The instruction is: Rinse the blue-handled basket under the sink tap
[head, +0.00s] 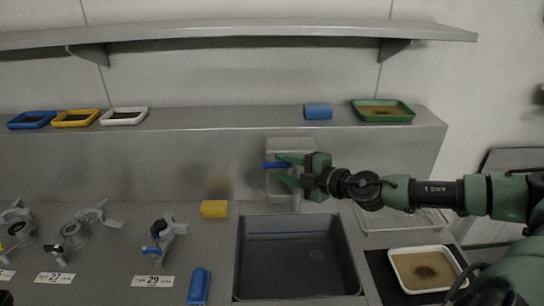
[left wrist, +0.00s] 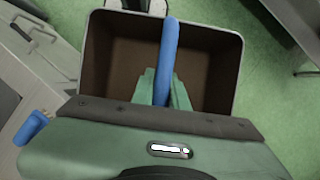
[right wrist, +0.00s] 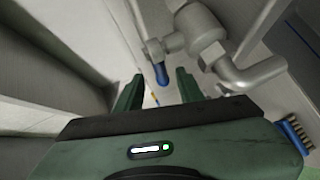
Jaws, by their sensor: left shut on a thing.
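The basket (left wrist: 102,60) shows in the left wrist view, with a pale rim, a dark brown inside and a blue handle (left wrist: 168,58) across it. My left gripper (left wrist: 160,88) is shut on that handle; it is not in the head view. The sink basin (head: 295,272) is dark grey and looks empty. My right gripper (head: 284,169) is above the sink's back edge, fingers apart, by a blue-tipped lever (head: 272,165). In the right wrist view the metal tap (right wrist: 195,35) and its blue tip (right wrist: 161,75) lie just beyond the open fingers. I cannot tell whether they touch.
A wire rack (head: 400,220) and a white tray with brown contents (head: 425,270) are on the right. Metal fixtures (head: 160,240) stand at left. Small trays (head: 124,116) line the ledge.

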